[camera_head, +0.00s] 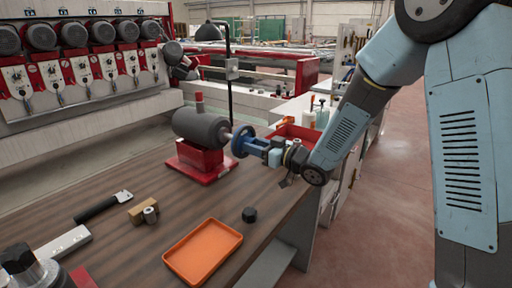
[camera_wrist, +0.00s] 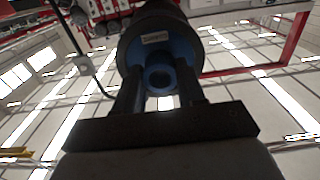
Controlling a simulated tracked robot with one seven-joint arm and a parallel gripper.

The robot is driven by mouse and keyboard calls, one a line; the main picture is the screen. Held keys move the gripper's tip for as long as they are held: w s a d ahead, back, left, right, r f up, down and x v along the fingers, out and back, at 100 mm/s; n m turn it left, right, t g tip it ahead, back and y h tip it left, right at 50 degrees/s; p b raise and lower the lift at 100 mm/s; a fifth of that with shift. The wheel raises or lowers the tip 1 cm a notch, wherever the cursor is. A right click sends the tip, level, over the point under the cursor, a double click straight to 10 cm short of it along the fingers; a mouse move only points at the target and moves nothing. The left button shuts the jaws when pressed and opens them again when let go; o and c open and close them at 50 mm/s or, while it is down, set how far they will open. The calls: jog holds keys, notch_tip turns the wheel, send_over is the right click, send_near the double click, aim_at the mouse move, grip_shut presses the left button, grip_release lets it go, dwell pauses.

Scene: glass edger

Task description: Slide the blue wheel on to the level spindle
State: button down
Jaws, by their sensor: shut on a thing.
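The blue wheel (camera_head: 239,142) stands upright, its face toward the grey motor (camera_head: 200,128) on a red base (camera_head: 204,161). A short pale level spindle (camera_head: 228,136) sticks out of the motor toward the wheel. My gripper (camera_head: 254,145) is shut on the wheel's hub from the right, in line with the spindle. In the wrist view the blue hub (camera_wrist: 159,77) sits between my two dark fingers, with the wheel (camera_wrist: 182,50) beyond. The wheel is at the spindle's end; I cannot tell whether the spindle is inside its bore, which is hidden.
An orange tray (camera_head: 203,252), a black knob (camera_head: 249,214), a cardboard block (camera_head: 143,212) and a black-handled tool (camera_head: 103,205) lie on the wooden bench. A red bin (camera_head: 297,133) and bottles (camera_head: 321,115) stand behind my gripper. A lamp (camera_head: 209,32) stands behind the motor.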

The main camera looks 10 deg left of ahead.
jog(key=shift+x, duration=3.6)
jog(key=c, duration=0.6)
grip_release()
jog(key=v, duration=1.3)
jog(key=shift+s+d, duration=0.1)
jog(key=shift+d, duration=0.25)
